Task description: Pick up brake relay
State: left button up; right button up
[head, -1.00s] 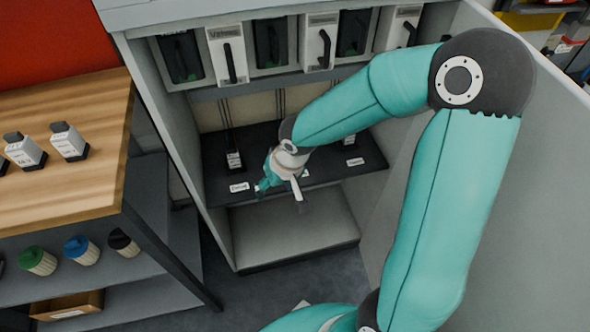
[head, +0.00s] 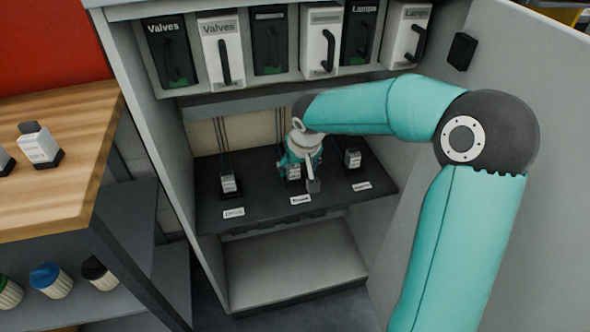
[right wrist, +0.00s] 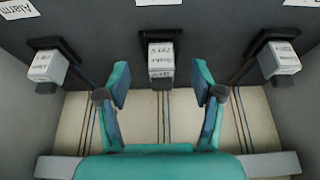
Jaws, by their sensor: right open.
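Three small grey-white relays stand in dark sockets on the dark cabinet shelf: a left one (head: 228,183), a middle one (head: 293,173) and a right one (head: 352,159). Their lettering is too small to read surely. My right gripper (right wrist: 161,88) is open and empty, its teal fingers one on each side of the middle relay (right wrist: 161,62) in the right wrist view. The relay's body lies just beyond the fingertips there, with no contact visible. In the head view the right gripper (head: 297,160) partly hides this relay. My left gripper is out of view.
Black and white handled units (head: 220,48) line the cabinet above the shelf. Cabinet walls (head: 145,130) stand on both sides. White labels (head: 300,199) lie along the shelf's front. A wooden bench (head: 60,190) at left holds another relay (head: 38,145). Thin cables run up the back wall.

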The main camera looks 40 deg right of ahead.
aim_at(294, 167)
jog(key=shift+w+d, duration=0.3)
jog(key=shift+w, duration=0.25)
jog(key=shift+w+d, duration=0.3)
jog(key=shift+w, duration=0.25)
jog(key=b+x, duration=0.1)
jog(key=x, duration=0.4)
jog(key=c, duration=1.3)
jog(key=shift+o, duration=0.2)
jog(key=shift+r, duration=0.1)
